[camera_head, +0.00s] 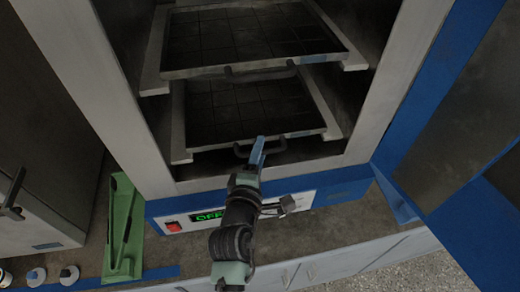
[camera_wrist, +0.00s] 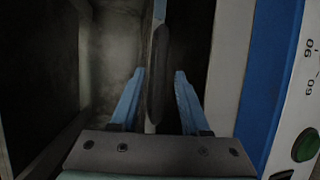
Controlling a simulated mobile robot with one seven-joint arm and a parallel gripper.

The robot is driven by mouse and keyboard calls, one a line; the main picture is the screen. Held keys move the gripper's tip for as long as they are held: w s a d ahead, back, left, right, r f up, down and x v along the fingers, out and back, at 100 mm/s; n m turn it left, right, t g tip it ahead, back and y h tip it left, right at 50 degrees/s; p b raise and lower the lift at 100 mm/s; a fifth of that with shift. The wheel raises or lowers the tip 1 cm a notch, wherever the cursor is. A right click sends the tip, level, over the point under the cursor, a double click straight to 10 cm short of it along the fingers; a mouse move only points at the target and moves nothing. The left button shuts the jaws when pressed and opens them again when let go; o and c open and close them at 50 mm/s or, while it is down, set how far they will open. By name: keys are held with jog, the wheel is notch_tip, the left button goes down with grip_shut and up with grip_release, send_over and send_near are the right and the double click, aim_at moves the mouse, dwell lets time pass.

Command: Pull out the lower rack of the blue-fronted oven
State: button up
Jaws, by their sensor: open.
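The blue-fronted oven (camera_head: 338,187) stands open. Its lower rack (camera_head: 225,112) is a dark, gridded tray with a pale rim, sitting inside the chamber below the upper rack (camera_head: 245,35). The lower rack's dark handle (camera_head: 240,150) is on its front edge, partly covered by my gripper (camera_head: 259,142) in the head view. In the wrist view, my gripper (camera_wrist: 159,74) has its two blue fingers apart. The dark handle (camera_wrist: 158,75) runs between them, with gaps to the fingers. The rack's edge shows beside the handle. The gripper is open.
The oven's blue door (camera_head: 440,225) is swung open on the right. A green tray (camera_head: 123,225) with dark tools lies on the counter at left, near another grey appliance (camera_head: 40,130).

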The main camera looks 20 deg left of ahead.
jog(key=shift+w, duration=0.25)
grip_shut()
jog(key=shift+f, duration=0.1)
dwell(1.2)
